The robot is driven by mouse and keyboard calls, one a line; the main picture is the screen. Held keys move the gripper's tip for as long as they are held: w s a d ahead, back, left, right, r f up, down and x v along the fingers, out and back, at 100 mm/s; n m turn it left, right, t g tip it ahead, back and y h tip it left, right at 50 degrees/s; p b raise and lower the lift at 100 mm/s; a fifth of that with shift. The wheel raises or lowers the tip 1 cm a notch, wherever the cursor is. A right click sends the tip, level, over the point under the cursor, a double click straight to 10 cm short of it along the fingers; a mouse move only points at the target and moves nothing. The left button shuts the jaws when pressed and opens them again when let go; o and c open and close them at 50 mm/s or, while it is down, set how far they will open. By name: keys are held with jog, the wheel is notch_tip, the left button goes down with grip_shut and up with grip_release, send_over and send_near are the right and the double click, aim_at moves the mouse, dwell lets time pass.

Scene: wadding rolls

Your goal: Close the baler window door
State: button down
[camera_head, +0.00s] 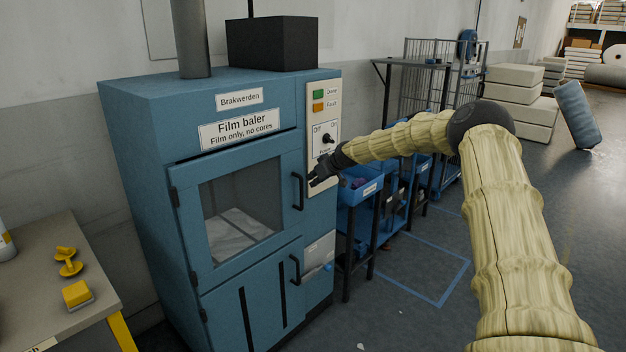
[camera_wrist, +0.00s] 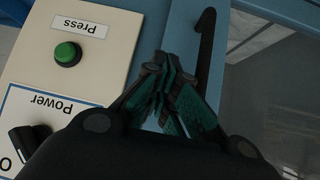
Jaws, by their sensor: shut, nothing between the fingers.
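The blue film baler has an upper window door (camera_head: 186,220) with a clear pane, hinges on its left and a black bar handle (camera_head: 298,191) on its right. A dark gap shows along the door's top edge; I cannot tell whether the door sits flush. My gripper (camera_head: 318,180) is in front of the baler, just right of the handle and below the control panel's switch. In the wrist view my gripper (camera_wrist: 168,62) is shut and empty, its fingertips between the cream control panel and the handle (camera_wrist: 206,50). The handle is beside the fingers, not between them.
The control panel (camera_head: 322,112) has lamps and a power switch; a green press button (camera_wrist: 67,53) shows in the wrist view. A lower door (camera_head: 262,300) is below. Blue bins (camera_head: 360,190) on a stand are close right of my gripper. A table (camera_head: 30,270) stands left.

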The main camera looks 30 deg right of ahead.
jog(key=d+f+b+v, duration=0.1)
jog(key=v, duration=0.9)
jog(key=shift+s+r, duration=0.2)
jog(key=shift+s, duration=0.25)
jog(key=shift+d, duration=0.15)
